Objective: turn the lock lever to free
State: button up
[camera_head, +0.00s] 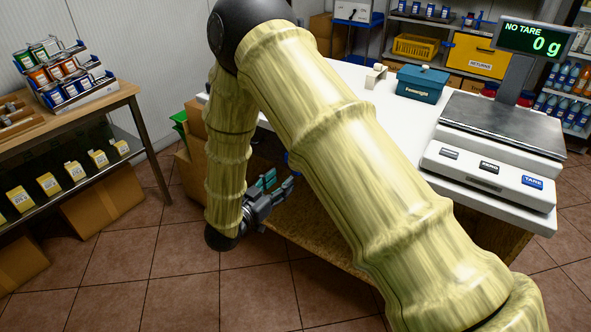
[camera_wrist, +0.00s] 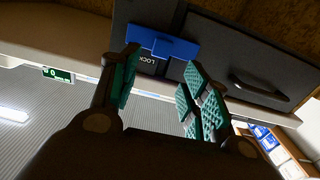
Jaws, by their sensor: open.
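The blue lock lever (camera_wrist: 163,42) shows in the wrist view on a dark panel (camera_wrist: 215,45) with the lettering "LOCK" beside it. The lever lies mostly crosswise in the picture, with a short stem below its middle. My gripper (camera_wrist: 162,57) is open, its green-padded fingers apart and empty. The lever is ahead of the fingertips, spanning much of the gap between them; whether they touch cannot be told. In the head view my gripper (camera_head: 279,183) is low beside the white counter (camera_head: 345,75).
A dark handle (camera_wrist: 258,88) is on the panel right of the lever. On the counter stand a scale (camera_head: 505,122) reading 0 g and a teal box (camera_head: 422,83). A wooden shelf table (camera_head: 128,90) stands at left. The tiled floor between is clear.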

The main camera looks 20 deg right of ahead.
jog(key=x, duration=0.9)
jog(key=shift+c, duration=0.2)
jog(key=shift+s, duration=0.1)
grip_shut()
